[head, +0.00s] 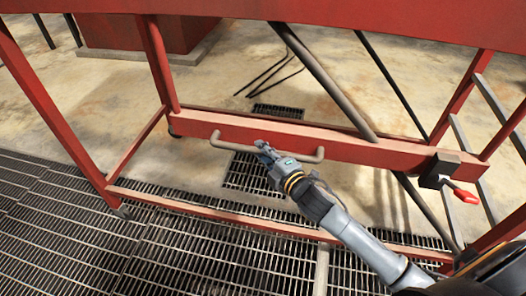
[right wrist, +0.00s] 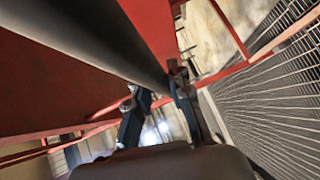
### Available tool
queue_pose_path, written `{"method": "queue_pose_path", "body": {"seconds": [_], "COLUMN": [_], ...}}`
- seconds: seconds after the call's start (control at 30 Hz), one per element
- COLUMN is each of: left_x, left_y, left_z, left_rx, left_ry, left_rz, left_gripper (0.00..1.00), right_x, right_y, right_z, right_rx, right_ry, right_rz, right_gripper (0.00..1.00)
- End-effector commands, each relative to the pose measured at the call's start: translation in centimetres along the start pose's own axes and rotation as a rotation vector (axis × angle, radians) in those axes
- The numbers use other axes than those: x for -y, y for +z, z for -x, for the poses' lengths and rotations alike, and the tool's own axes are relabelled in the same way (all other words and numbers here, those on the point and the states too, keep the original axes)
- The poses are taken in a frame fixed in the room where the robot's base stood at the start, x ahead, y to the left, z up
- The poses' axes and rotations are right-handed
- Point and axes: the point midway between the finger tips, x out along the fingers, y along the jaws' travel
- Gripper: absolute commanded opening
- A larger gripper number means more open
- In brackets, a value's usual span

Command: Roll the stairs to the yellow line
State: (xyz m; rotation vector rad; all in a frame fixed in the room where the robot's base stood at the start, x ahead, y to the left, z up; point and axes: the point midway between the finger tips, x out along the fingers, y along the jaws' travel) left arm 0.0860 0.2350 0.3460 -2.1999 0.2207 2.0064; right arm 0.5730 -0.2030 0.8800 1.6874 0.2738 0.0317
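The stairs show as a red steel frame (head: 290,135) on small wheels, cut off by the picture's edges. A grey handle bar (head: 225,145) is fixed along its lower red beam. My right gripper (head: 266,153) is at the middle of this handle. In the right wrist view its two fingers (right wrist: 155,100) stand apart, with a dark grey bar running down to between their tips. Whether they press on it is not clear. My left gripper is not in view. No yellow line shows in either view.
Black floor grating (head: 60,225) covers the near left. Bare concrete (head: 215,85) lies beyond the frame, with a small drain grate (head: 278,111). A red block on a plinth (head: 140,35) stands at the back left. A red-gripped lever (head: 463,193) sits at the right.

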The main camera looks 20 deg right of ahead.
Motion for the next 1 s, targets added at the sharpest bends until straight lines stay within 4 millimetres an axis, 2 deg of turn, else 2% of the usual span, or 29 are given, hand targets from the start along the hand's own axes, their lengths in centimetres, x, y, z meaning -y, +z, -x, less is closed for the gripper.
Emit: {"method": "queue_pose_path", "body": {"seconds": [0.23, 0.43, 0.67, 0.7, 0.8, 1.0], "left_x": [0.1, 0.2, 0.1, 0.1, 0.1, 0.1], "left_y": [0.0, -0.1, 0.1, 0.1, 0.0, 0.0], "left_z": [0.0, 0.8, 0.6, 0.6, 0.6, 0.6], "left_rx": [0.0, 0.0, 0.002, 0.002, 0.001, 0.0], "left_ry": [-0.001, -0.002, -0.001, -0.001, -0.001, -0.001], "left_rz": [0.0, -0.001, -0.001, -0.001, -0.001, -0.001], "left_gripper": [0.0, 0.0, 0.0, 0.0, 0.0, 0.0], "right_x": [0.1, -0.2, -0.1, -0.1, -0.1, 0.0], "right_y": [0.0, -1.4, -1.6, -1.5, -1.5, -1.4], "right_z": [0.0, -1.3, -1.4, -1.4, -1.3, -1.3], "right_rx": [0.0, -0.002, -0.005, -0.005, -0.004, -0.001], "right_ry": [-0.001, 0.0, 0.003, 0.003, 0.002, 0.001], "right_rz": [0.0, -0.003, -0.002, -0.002, -0.002, -0.001], "right_gripper": [0.0, 0.0, 0.0, 0.23, 0.43, 0.43]}}
